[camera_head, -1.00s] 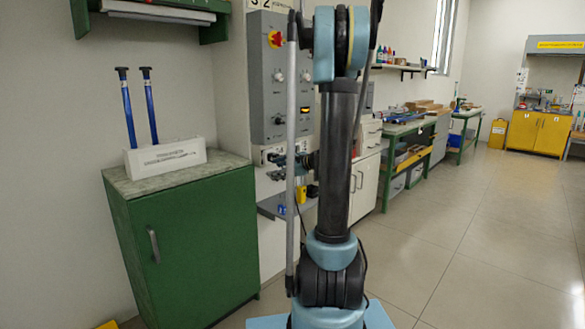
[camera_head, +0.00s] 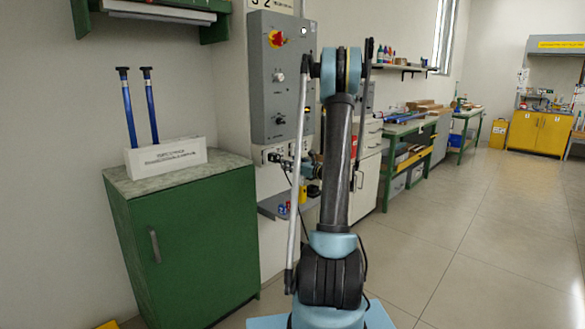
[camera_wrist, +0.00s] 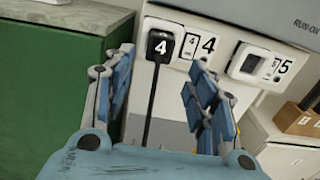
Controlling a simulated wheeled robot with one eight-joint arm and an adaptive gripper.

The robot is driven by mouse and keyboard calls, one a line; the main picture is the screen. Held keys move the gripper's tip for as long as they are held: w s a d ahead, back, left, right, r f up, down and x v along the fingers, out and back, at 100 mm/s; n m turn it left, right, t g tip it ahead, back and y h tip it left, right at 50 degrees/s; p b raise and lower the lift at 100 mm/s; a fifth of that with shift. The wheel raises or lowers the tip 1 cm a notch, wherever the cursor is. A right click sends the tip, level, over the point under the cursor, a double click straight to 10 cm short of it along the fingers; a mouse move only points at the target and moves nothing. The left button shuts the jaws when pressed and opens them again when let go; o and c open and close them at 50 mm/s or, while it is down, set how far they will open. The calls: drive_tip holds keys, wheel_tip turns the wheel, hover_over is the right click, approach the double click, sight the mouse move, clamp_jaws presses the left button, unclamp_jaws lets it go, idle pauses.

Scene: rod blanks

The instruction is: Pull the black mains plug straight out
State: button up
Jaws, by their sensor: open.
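The black mains plug (camera_wrist: 162,46) sits in a white wall socket numbered 4 (camera_wrist: 190,28), with its black cord hanging straight down, in the wrist view. The plug bears a white label with a 4. My gripper (camera_wrist: 158,82) is open and empty, its two blue fingers spread to the left and right below the plug. The plug appears beyond the fingertips, apart from them. In the head view the plug (camera_head: 272,158) is a small dark shape on the socket strip under the grey control panel, and my gripper (camera_head: 289,163) is just right of it.
A second socket plate numbered 5 (camera_wrist: 258,63) is to the right of the plug. A green cabinet (camera_head: 190,240) stands left of the sockets. A grey shelf (camera_head: 275,205) with small items is below them. The grey control panel (camera_head: 280,80) hangs above.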

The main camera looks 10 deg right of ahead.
sight(278, 159)
drive_tip(key=shift+x, duration=5.2)
drive_tip(key=c, duration=1.1)
drive_tip(key=shift+c, duration=0.2)
drive_tip(key=shift+v, duration=2.55)
drive_tip(key=shift+v, duration=2.95)
